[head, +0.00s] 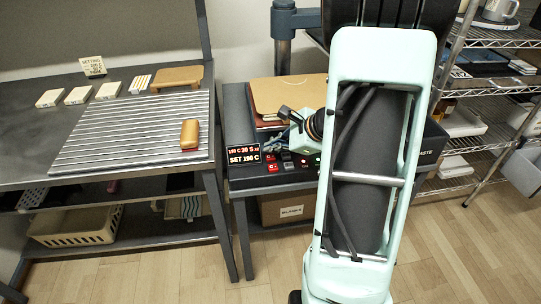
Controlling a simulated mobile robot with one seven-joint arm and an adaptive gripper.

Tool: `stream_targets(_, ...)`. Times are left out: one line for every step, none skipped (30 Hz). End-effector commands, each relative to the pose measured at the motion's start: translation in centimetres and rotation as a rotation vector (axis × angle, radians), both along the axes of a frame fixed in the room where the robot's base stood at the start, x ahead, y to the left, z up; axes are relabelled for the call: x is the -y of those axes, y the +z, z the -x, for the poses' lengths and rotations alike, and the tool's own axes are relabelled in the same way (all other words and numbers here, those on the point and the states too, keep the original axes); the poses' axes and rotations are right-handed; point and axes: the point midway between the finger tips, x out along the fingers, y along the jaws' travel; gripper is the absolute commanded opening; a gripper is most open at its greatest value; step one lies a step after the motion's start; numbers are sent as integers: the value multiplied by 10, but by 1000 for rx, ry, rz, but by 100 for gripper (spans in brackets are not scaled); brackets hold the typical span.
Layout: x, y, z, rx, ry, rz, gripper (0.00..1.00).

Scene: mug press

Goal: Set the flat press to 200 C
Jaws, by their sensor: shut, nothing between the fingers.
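The flat press (290,98) stands on the dark bench in the middle of the head view, with a tan sheet on top. Its control display (243,155) has an upper line of small digits and a lower line that seems to read SET 190 C; the digits are small. Red-lit buttons (272,168) sit right of the display, and a green light shows farther right. My gripper (274,146) is shut and empty, low over the panel by the buttons. I cannot tell whether it touches one. My arm hides the panel's right part.
Wire shelves (490,110) stand at right. A cardboard box (287,208) sits under the bench. The wooden floor in front is clear.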

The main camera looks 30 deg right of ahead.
Motion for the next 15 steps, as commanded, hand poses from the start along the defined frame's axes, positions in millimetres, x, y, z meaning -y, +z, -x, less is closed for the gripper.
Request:
stream_targets(0,8,0,1,0,1,0)
stream_targets(0,11,0,1,0,1,0)
stream_targets(0,16,0,1,0,1,0)
stream_targets(0,19,0,1,-1,0,0)
stream_targets(0,22,0,1,-1,0,0)
stream_targets(0,26,0,1,-1,0,0)
stream_targets(0,29,0,1,-1,0,0)
stream_targets(0,32,0,1,-1,0,0)
stream_targets(0,36,0,1,0,1,0)
stream_targets(0,39,0,2,1,0,0)
stream_targets(0,42,0,1,0,1,0)
stream_targets(0,45,0,1,0,1,0)
stream_targets(0,46,0,1,0,1,0)
stream_targets(0,46,0,1,-1,0,0)
stream_targets(0,46,0,0,0,0,0)
